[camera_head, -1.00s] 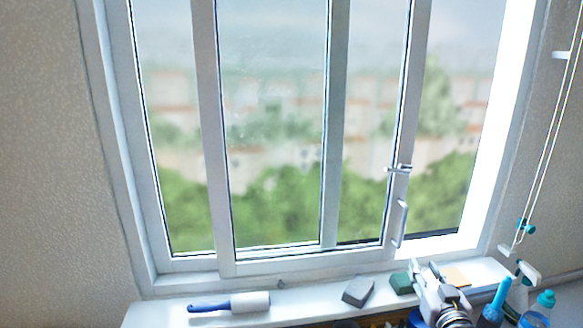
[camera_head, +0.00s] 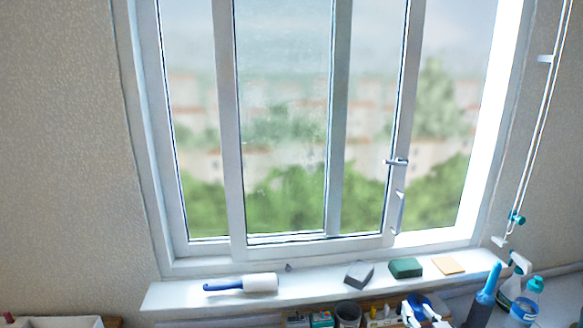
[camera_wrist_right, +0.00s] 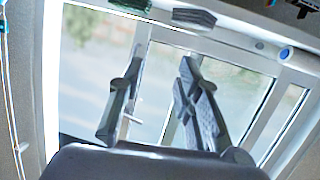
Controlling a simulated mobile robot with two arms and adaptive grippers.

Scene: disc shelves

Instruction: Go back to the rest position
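My right gripper (camera_wrist_right: 162,62) shows in the right wrist view with its fingers spread apart and nothing between them. The window and the sill's items are behind it in that picture. In the head view I cannot clearly make out its fingers among the things at the bottom edge. My left gripper is in neither view.
The white sill (camera_head: 310,287) bears a blue-handled roller (camera_head: 260,283), a grey sponge (camera_head: 359,274), a green sponge (camera_head: 406,268) and a yellow pad (camera_head: 448,265). Below it are a blue bottle (camera_head: 482,303) and spray bottles (camera_head: 516,280). A cord (camera_head: 535,130) hangs at right.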

